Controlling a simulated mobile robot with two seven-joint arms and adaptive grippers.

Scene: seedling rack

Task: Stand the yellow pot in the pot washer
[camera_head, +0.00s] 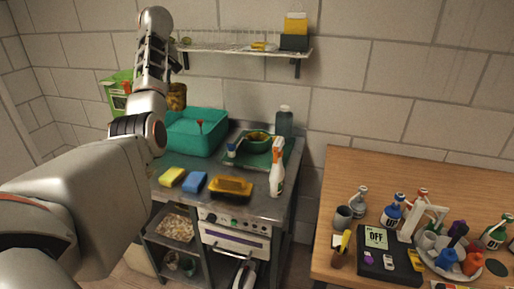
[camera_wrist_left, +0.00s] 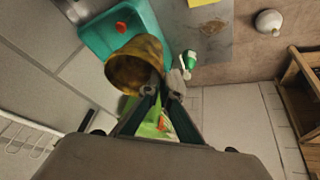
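A yellow-brown, stained pot (camera_head: 177,97) hangs in the air at the end of my left arm, above the back left of the counter. The left wrist view shows the pot (camera_wrist_left: 130,68) tilted, with its wall between the fingertips of my left gripper (camera_wrist_left: 163,87). The gripper looks shut on that wall. In the head view the gripper is mostly hidden behind my arm. A teal tub (camera_head: 206,147) stands below the pot; it also shows in the left wrist view (camera_wrist_left: 97,36). I cannot tell which thing is the pot washer. My right gripper is out of view.
A yellow sponge (camera_head: 171,177), a blue sponge (camera_head: 194,182), a brown-yellow tray (camera_head: 231,187) and a spray bottle (camera_head: 277,170) occupy the counter front. A wall shelf (camera_head: 240,48) and a green box (camera_head: 116,92) are near my arm. The wooden table (camera_head: 350,172) holds several bottles.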

